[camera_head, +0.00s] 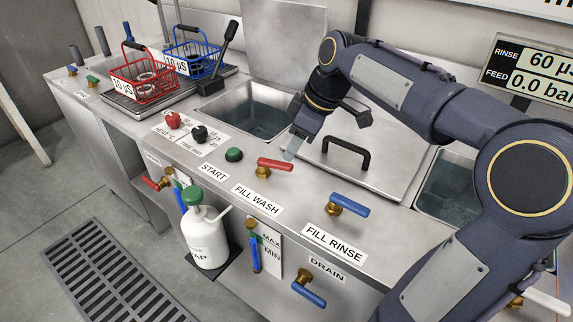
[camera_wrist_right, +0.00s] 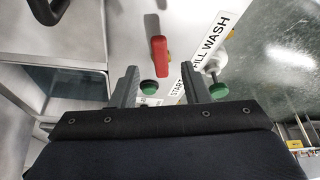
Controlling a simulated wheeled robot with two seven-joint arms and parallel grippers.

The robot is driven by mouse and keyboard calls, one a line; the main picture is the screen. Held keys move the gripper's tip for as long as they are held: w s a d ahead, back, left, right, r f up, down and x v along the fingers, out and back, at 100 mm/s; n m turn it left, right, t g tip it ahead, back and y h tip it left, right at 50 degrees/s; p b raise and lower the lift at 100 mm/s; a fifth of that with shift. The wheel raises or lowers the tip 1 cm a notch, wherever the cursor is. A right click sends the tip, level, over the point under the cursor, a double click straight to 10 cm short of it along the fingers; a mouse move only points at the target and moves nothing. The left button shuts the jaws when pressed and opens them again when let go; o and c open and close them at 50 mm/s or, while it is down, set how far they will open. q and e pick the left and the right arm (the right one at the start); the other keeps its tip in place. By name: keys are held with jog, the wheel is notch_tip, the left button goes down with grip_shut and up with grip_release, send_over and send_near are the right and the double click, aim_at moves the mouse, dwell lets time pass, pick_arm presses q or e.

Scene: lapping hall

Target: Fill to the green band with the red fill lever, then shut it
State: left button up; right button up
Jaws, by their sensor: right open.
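The red fill lever (camera_head: 275,164) sits on a brass valve on the steel counter, behind the FILL WASH label (camera_head: 257,199); its handle points right. It also shows in the right wrist view (camera_wrist_right: 158,48), ahead of the fingertips. My right gripper (camera_head: 291,147) is open and empty, above the counter just behind the lever and apart from it. Its two fingers show in the wrist view (camera_wrist_right: 158,86). My left gripper is not in view.
A blue FILL RINSE lever (camera_head: 349,205) stands to the right. A green START button (camera_head: 234,154) and two knobs are left. A lid with a black handle (camera_head: 346,150) lies behind. A soap bottle (camera_head: 205,232) stands in front. Red and blue baskets (camera_head: 143,80) are far left.

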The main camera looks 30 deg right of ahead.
aim_at(283, 164)
jog(key=b+x, duration=0.1)
jog(key=x, duration=0.4)
jog(key=shift+w+f, duration=0.1)
jog(key=shift+f, duration=0.05)
grip_shut()
